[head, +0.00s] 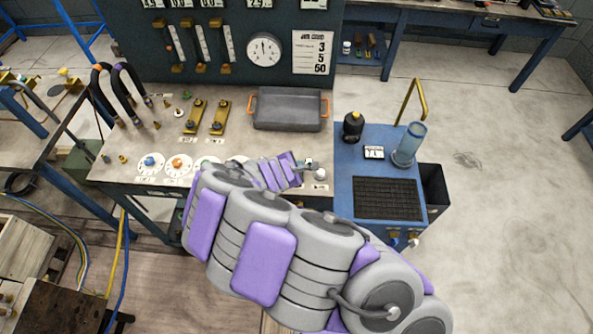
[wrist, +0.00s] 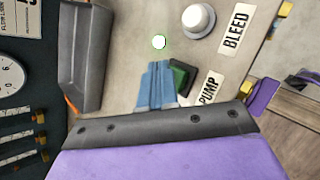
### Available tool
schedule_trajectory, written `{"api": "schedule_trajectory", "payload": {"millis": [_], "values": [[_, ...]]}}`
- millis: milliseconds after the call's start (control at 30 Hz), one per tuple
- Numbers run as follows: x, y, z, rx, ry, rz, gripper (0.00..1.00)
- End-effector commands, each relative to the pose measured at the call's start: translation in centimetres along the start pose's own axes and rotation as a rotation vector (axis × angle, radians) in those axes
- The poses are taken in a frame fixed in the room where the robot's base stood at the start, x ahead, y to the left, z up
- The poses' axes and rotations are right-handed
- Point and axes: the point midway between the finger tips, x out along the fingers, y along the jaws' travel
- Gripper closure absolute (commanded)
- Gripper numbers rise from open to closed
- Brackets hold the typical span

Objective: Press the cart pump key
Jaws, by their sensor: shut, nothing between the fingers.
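In the wrist view a green key (wrist: 181,76) in a dark housing sits on the pale bench top, beside a label reading PUMP (wrist: 209,88). My gripper (wrist: 156,66) is shut and empty. Its blue fingers lie just left of the key in that view and hide part of it. I cannot tell whether they touch it or hover above it. A small round lamp (wrist: 158,41) with a green rim glows white beyond the fingertips. In the head view my arm covers the key's surroundings, and the fingers cannot be made out.
A white knob (wrist: 198,20) labelled BLEED stands near the key. A grey tray (head: 290,108) with orange handles is at the bench's back. A blue cart (head: 345,190) with a black grille, bottle and clear cylinder adjoins on the right. Dials (head: 178,166) line the bench front.

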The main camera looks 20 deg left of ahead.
Motion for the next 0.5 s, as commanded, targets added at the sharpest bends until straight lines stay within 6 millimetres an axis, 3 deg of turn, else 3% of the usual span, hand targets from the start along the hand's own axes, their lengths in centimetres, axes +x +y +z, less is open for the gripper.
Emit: {"api": "schedule_trajectory", "payload": {"millis": [500], "values": [[0.33,-0.34,-0.04,0.002,0.001,0.001,1.0]]}}
